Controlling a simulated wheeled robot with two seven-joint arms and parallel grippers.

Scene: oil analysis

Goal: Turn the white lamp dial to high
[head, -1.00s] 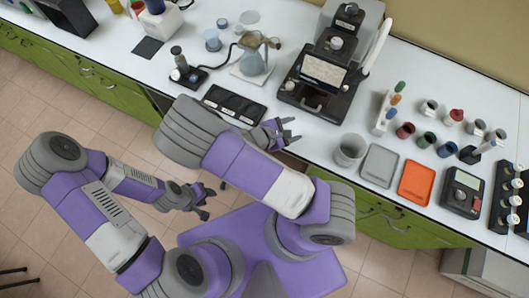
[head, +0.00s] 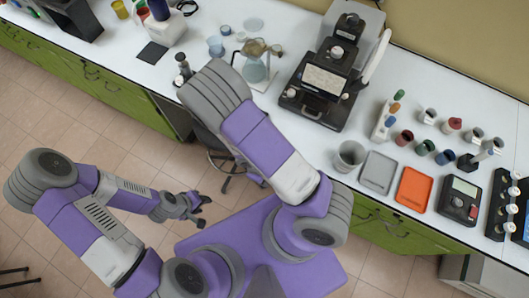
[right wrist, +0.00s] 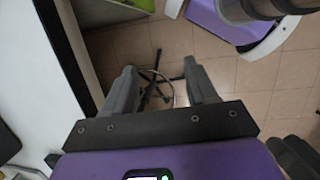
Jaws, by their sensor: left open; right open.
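I cannot single out a white lamp dial for certain. A black and grey instrument (head: 322,80) on the bench carries a pale round knob (head: 337,52). A small dark device with an upright knob (head: 183,68) stands farther left, partly behind my right arm. My left gripper (head: 200,208) is open and empty over the floor, well short of the bench. My right gripper is mostly hidden behind its own arm in the head view. In the right wrist view it (right wrist: 160,68) is open and empty, with floor beyond its fingers.
A flask (head: 254,70) stands left of the instrument. A grey cup (head: 349,156), a grey tray (head: 378,172) and an orange tray (head: 413,189) lie to the right, with several coloured jars. A stool (head: 222,160) stands below the bench edge.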

